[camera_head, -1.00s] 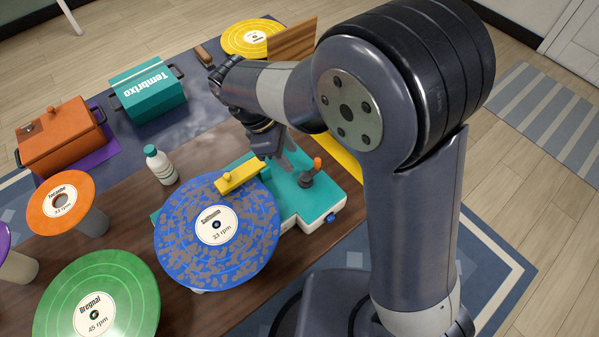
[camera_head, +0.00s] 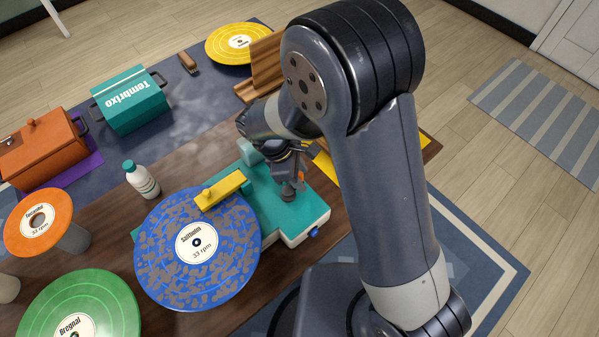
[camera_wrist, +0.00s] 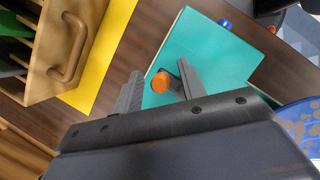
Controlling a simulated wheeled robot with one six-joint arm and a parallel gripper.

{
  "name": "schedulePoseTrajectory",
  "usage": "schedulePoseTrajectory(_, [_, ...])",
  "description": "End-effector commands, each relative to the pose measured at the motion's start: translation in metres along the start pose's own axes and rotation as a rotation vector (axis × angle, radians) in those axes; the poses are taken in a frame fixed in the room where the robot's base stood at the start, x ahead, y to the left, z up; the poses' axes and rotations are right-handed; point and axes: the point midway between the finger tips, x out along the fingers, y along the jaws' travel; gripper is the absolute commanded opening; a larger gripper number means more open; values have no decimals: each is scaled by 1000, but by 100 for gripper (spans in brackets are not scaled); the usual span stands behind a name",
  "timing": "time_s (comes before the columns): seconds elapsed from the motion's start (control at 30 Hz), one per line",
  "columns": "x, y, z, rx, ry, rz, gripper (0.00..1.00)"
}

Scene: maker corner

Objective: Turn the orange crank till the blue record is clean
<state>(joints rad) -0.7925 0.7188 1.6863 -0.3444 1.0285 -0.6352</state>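The blue record (camera_head: 160,250) lies on the teal-topped cleaning machine (camera_head: 258,206), with brown-grey blotches over much of its surface. A yellow bar (camera_head: 220,190) lies across its upper edge. The orange crank knob (camera_wrist: 161,82) shows in the wrist view between the two fingers of my gripper (camera_wrist: 158,80). The fingers are apart, with a gap visible on the left of the knob; the right finger is close to it. In the head view my gripper (camera_head: 290,180) is over the crank and hides most of it.
A white bottle (camera_head: 142,180) stands left of the machine. A green record (camera_head: 100,300) and an orange record (camera_head: 40,222) sit at the left. A wooden rack (camera_wrist: 60,50) and a yellow sheet (camera_wrist: 103,55) lie near my gripper.

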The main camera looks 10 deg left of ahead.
Motion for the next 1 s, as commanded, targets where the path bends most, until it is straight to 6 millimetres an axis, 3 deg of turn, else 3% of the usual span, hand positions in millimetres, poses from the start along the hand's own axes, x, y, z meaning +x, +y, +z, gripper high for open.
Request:
schedulePoseTrajectory(0.5, [-1, 0, 0, 0, 0, 0, 0])
schedulePoseTrajectory(1.0, [1, -2, 2, 100, 0, -41, 0])
